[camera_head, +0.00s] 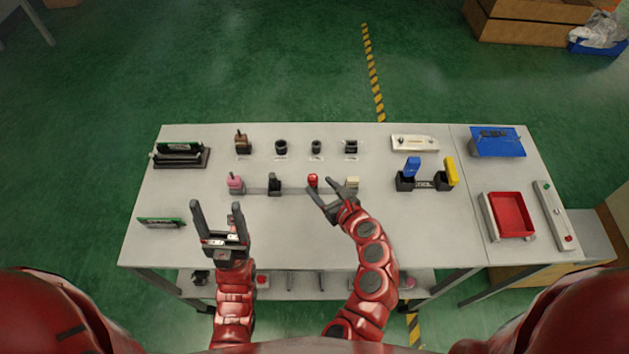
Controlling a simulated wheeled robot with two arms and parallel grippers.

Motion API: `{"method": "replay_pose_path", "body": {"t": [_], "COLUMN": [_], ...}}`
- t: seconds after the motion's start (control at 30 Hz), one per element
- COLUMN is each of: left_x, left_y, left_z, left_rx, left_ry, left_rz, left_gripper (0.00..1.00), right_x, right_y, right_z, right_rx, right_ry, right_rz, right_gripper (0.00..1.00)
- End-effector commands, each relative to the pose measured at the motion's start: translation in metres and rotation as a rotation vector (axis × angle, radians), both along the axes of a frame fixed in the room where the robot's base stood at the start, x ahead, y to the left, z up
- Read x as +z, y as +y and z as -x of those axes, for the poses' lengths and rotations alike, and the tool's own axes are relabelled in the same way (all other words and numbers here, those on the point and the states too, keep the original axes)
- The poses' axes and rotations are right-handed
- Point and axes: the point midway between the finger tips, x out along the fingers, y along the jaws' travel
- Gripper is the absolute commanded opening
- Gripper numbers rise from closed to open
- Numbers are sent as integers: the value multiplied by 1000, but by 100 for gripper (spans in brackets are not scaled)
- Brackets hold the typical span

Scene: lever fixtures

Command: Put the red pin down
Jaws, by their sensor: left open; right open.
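The red pin (312,180) is a small red piece in the front row of fixtures near the middle of the table, and it looks upright. My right gripper (321,184) is open just beside it, with one fingertip close below the pin and the other to its right. Whether a finger touches the pin is too small to tell. The foot of the pin is partly hidden by the gripper. My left gripper (217,205) is open and empty, fingers pointing away from me, over the table's left front part.
In the same row stand a pink piece (235,184), a black piece (274,184) and a cream piece (352,183). Blue (412,167) and yellow (451,170) levers stand to the right. A red tray (510,215) is at far right. The front middle of the table is clear.

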Motion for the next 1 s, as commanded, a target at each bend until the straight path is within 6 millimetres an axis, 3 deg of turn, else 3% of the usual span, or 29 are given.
{"method": "replay_pose_path", "body": {"t": [0.3, 1.0], "left_x": [-7, -7], "left_y": [0, 0], "left_z": [0, 0], "left_rx": [0, 0], "left_ry": [0, 0], "left_rz": [0, 0], "left_gripper": [68, 68], "right_x": [12, 14], "right_y": [-17, -19], "right_z": [28, 32], "right_rx": [-2, -2], "right_ry": [1, 2], "right_rz": [0, 0], "right_gripper": [61, 61]}}
